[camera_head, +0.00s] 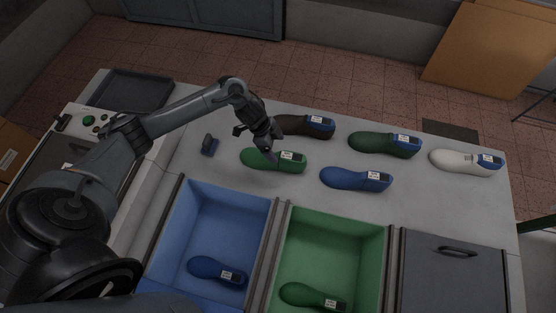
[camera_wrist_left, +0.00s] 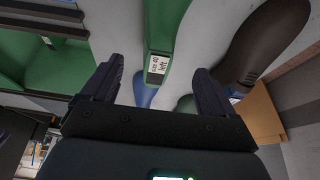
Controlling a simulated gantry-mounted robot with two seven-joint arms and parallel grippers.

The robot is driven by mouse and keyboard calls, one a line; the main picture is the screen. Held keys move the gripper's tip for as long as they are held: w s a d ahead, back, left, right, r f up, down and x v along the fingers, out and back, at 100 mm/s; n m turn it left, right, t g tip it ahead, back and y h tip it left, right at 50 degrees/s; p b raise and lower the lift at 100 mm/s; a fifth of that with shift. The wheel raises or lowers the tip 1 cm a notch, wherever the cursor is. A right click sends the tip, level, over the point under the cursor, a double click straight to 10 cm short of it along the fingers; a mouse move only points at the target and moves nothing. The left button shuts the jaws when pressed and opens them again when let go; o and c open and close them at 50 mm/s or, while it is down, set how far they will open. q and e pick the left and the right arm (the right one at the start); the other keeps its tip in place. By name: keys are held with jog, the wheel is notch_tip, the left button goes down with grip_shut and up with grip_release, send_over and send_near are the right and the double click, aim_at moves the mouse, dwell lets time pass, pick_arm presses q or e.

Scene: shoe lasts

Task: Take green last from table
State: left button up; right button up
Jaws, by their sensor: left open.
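A bright green last (camera_head: 262,163) with a white label lies on the table (camera_head: 235,182), left of centre. My left gripper (camera_head: 268,150) is open and hangs just above it. In the left wrist view the green last (camera_wrist_left: 165,25) shows ahead, its label reading size 40, left. The label end lies between the open fingers of my left gripper (camera_wrist_left: 157,75); I cannot tell whether they touch it. A dark green last (camera_head: 375,143) with a blue end lies further right. My right gripper is not in view.
A brown last (camera_head: 292,124) lies close behind the green one. A blue last (camera_head: 345,178) and a white last (camera_head: 455,159) lie to the right. A blue bin (camera_head: 225,195) and a green bin (camera_head: 338,222) in front each hold a last.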

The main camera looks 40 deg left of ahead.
aim_at(284, 158)
pick_arm(q)
jog(key=shift+b+x, duration=0.35)
jog(key=shift+x, duration=4.2)
jog(key=shift+a, duration=0.1)
jog(key=shift+c, duration=0.2)
jog(key=c, duration=1.5)
jog(key=shift+c, duration=0.5)
jog(key=shift+r, duration=0.2)
